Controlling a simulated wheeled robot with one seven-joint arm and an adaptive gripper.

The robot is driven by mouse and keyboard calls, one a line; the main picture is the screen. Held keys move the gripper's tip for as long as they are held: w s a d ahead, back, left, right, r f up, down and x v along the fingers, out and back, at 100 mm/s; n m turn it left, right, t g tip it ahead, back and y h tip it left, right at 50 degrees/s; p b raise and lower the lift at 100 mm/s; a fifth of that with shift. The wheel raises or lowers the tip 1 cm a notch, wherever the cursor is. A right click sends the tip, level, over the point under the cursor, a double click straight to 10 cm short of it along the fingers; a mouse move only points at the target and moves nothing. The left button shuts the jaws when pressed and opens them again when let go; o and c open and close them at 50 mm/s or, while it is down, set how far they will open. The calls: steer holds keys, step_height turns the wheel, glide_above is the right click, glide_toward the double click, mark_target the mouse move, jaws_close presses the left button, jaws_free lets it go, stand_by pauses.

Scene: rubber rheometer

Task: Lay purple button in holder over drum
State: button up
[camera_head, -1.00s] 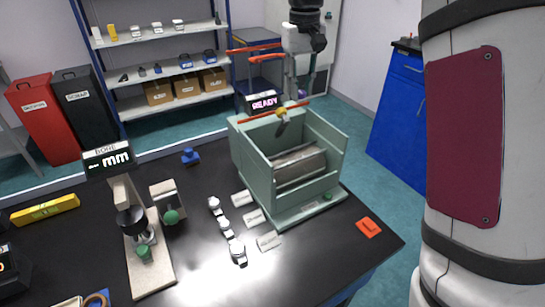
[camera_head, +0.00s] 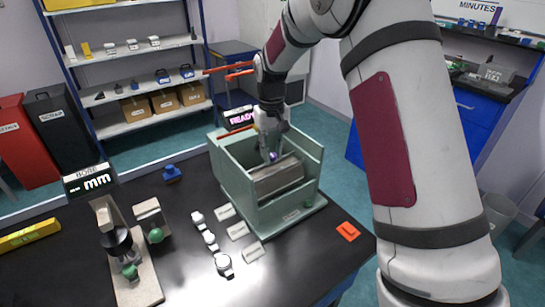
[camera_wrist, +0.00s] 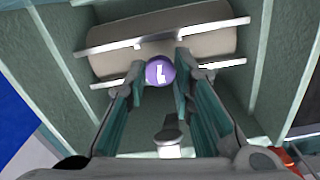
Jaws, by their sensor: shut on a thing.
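My gripper (camera_head: 270,155) is lowered into the open-topped green machine, above the grey drum (camera_head: 278,180). In the wrist view my gripper (camera_wrist: 160,76) is shut on the small round purple button (camera_wrist: 160,71), which has a white mark on its face. The button lies between the fingertips, in front of the drum (camera_wrist: 175,42). Only a little of the purple button (camera_head: 273,156) shows in the head view. A small grey piece (camera_wrist: 170,132) shows between the fingers; I cannot tell if it is the holder. The holder is not clear in the head view.
The green machine's walls (camera_head: 232,172) stand close around my gripper. Several white-topped pieces (camera_head: 210,240) and flat pale labels lie left of the machine. An orange piece (camera_head: 347,231) lies at the right table edge. A gauge on a stand (camera_head: 122,245) is at the left.

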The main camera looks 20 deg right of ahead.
mark_target(272, 155)
steer(key=shift+f, duration=1.25)
steer(key=shift+s+f, duration=0.1)
steer(key=shift+f, duration=0.5)
steer(key=o, duration=0.8)
steer(key=shift+f, duration=0.1)
steer(key=shift+o, duration=0.2)
